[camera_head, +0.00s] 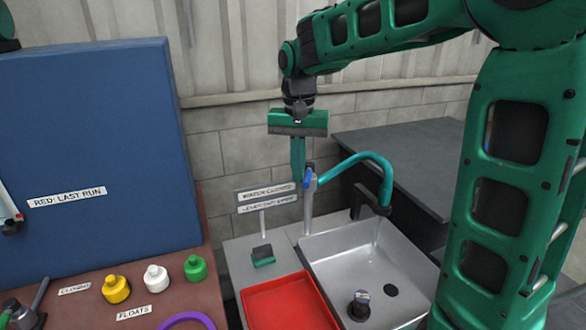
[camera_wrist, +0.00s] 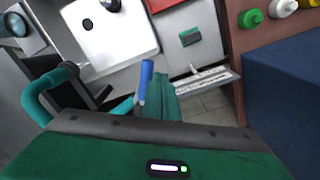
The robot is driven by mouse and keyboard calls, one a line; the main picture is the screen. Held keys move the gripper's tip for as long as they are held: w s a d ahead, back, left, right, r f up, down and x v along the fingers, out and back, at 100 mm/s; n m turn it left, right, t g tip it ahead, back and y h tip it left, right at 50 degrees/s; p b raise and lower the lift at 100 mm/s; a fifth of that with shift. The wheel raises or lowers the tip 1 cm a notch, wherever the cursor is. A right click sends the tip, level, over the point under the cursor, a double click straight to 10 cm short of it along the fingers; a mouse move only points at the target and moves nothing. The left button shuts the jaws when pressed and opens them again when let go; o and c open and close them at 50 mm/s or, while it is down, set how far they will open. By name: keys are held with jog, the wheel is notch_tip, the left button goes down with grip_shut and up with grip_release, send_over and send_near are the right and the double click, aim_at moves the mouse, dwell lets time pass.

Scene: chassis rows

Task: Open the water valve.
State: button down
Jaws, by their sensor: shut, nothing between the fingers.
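The water valve is a grey upright pipe (camera_head: 308,212) beside the sink, with a blue lever (camera_head: 309,180) at its top and a teal curved pipe (camera_head: 365,157) arching right over the basin. The blue lever stands roughly upright in the wrist view (camera_wrist: 147,74). My gripper (camera_head: 298,178) points down just left of the lever, its teal fingers shut and empty. In the wrist view the fingers (camera_wrist: 163,82) are close beside the lever; I cannot tell whether they touch it.
A dark counter (camera_head: 410,150) is behind.

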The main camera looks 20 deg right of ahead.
notch_tip(320, 180, up, 5)
jog(key=shift+f, duration=0.1)
dwell(0.4)
